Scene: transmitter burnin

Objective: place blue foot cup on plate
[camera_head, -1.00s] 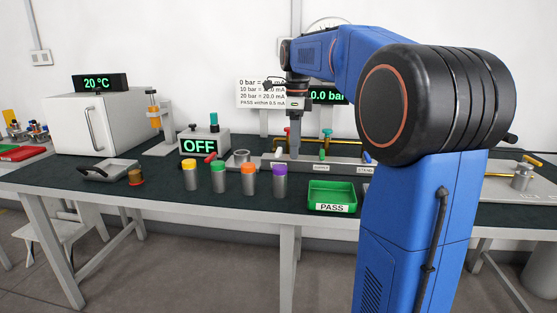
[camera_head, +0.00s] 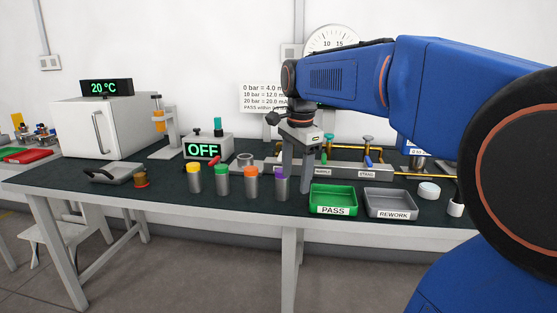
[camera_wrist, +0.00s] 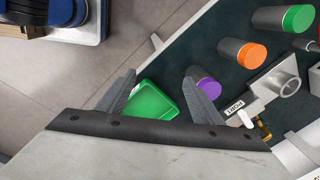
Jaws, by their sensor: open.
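I cannot make out a cup with a blue foot or a plain plate. Several grey cups stand in a row on the dark table top: a yellow-topped cup (camera_head: 194,180), a green-topped cup (camera_head: 222,184), an orange-topped cup (camera_head: 251,185) and a purple-topped cup (camera_head: 280,188). My gripper (camera_head: 298,188) is open and empty, pointing down between the purple-topped cup and the green PASS tray (camera_head: 334,200). In the wrist view, the PASS tray (camera_wrist: 150,103) shows between the fingers (camera_wrist: 160,78). The purple-topped cup (camera_wrist: 203,85) lies just right of the right finger, partly hidden.
A grey REWORK tray (camera_head: 390,204) stands right of the PASS tray, near a white round piece (camera_head: 428,190). Behind is a manifold with valves (camera_head: 345,167). The table's front edge is close.

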